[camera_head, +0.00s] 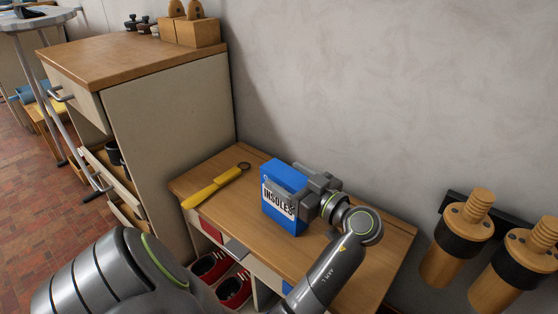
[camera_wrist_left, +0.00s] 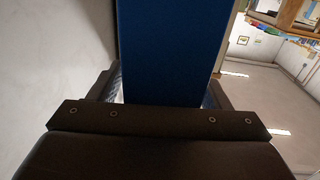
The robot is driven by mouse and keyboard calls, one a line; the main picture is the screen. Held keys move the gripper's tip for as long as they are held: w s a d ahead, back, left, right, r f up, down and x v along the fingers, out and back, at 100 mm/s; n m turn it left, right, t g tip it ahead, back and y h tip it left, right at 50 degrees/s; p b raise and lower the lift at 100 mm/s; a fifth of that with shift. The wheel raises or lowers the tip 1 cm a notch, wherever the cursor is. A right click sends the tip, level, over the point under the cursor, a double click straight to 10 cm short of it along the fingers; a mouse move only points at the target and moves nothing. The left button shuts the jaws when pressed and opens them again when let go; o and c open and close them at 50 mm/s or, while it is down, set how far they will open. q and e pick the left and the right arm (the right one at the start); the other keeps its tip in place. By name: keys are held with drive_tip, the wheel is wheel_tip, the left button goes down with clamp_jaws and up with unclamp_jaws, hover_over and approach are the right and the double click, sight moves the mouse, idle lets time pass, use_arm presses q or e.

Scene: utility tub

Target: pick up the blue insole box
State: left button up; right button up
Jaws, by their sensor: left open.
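The blue insole box (camera_head: 284,182), with a white "INSOLES" label, stands upright on the small wooden bench (camera_head: 225,205) against the wall. My left gripper (camera_head: 308,183) is open at the right side of the box, with its jaws reaching around it. In the left wrist view the box (camera_wrist_left: 168,50) fills the space between the two open fingers (camera_wrist_left: 165,92), one finger on each side. Whether either finger touches the box is hard to tell. The gripper hides part of the box's right side in the head view. My right gripper is not in view.
A yellow tool with a ring end (camera_head: 214,186) lies on the bench left of the box. Red shoes (camera_head: 233,288) sit on the shelf below. A tall cabinet (camera_head: 170,120) stands to the left, the wall (camera_head: 380,90) behind. Wooden pegs (camera_head: 460,238) hang at the right.

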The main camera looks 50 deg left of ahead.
use_arm(q)
drive_tip(key=shift+d, duration=0.2)
drive_tip(key=shift+c, duration=0.3)
drive_tip(key=shift+r, duration=0.1)
drive_tip(key=c, duration=1.4)
